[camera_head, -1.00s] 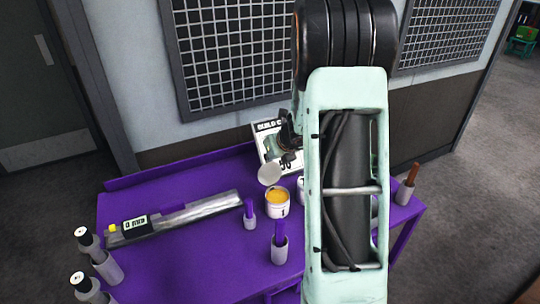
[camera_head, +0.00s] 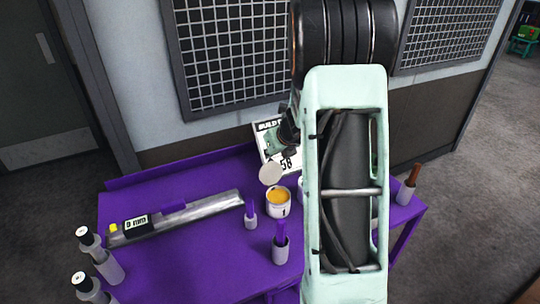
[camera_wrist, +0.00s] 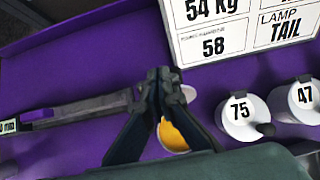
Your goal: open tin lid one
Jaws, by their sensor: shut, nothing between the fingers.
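Tin one (camera_head: 278,204) stands on the purple table, a pale tin marked 1 with its top open and orange-yellow contents showing. Its round grey lid (camera_head: 271,173) is raised, tilted up at the tin's back left edge. In the wrist view the orange contents (camera_wrist: 172,136) show just below my fingers, partly covered by them. My gripper (camera_wrist: 160,75) is shut and empty, above and behind the tin. In the head view it is dark and partly hidden by my arm. I cannot see it touching the lid.
Two pale lidded tins marked 75 (camera_wrist: 238,112) and 47 (camera_wrist: 303,97) stand to the right. A white board (camera_head: 274,142) stands behind. A long grey bar (camera_head: 195,212) lies left. Small purple-topped holders (camera_head: 280,245) and bottles (camera_head: 103,262) stand nearer the front.

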